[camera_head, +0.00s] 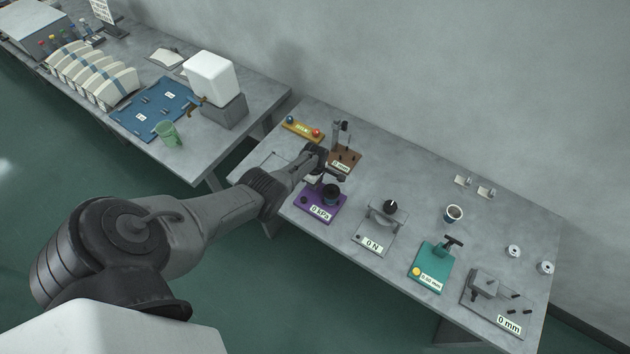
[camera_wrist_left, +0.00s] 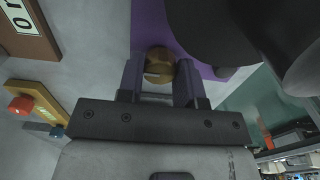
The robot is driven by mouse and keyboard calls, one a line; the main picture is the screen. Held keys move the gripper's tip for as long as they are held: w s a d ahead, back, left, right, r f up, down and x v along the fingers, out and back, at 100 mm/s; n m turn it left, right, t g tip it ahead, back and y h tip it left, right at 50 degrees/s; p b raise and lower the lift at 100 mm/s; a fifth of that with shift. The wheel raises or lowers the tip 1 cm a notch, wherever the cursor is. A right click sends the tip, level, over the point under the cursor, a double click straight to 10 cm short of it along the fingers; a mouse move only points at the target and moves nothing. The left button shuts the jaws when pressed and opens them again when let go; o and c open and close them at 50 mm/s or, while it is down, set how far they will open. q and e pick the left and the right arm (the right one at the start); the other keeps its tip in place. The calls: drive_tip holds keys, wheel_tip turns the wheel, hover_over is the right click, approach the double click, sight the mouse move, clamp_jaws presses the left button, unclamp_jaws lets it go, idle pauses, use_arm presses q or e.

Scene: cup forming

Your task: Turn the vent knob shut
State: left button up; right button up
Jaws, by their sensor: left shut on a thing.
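The purple station (camera_head: 299,204) with a "0 kPa" display (camera_head: 320,213) sits on the right-hand table. It carries a dark round part (camera_head: 331,191). In the left wrist view, the purple plate (camera_wrist_left: 147,28) bears a brass vent knob (camera_wrist_left: 158,58). My left gripper (camera_wrist_left: 159,80) is shut on this knob, a finger on each side. In the head view my left gripper (camera_head: 318,174) is at the back of the purple station, and the knob is hidden there. My right gripper is in no view.
Close by are a brown station (camera_head: 347,158) and a yellow plate (camera_head: 303,129) with red and blue knobs. To the right are a grey "0 N" station (camera_head: 372,232), a teal station (camera_head: 428,262), a "0 mm" station (camera_head: 497,300) and a cup (camera_head: 454,214).

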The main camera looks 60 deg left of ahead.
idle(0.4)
use_arm(q)
drive_tip(key=o, duration=0.9)
drive_tip(key=shift+o, duration=0.2)
drive_tip(key=shift+r, duration=0.1)
wheel_tip(320, 180, up, 6)
drive_tip(key=p, duration=0.4)
drive_tip(key=shift+r+p, duration=0.25)
drive_tip(key=shift+p, duration=0.15)
wheel_tip(320, 180, up, 7)
drive_tip(key=p, duration=0.1)
drive_tip(key=shift+p, duration=0.4)
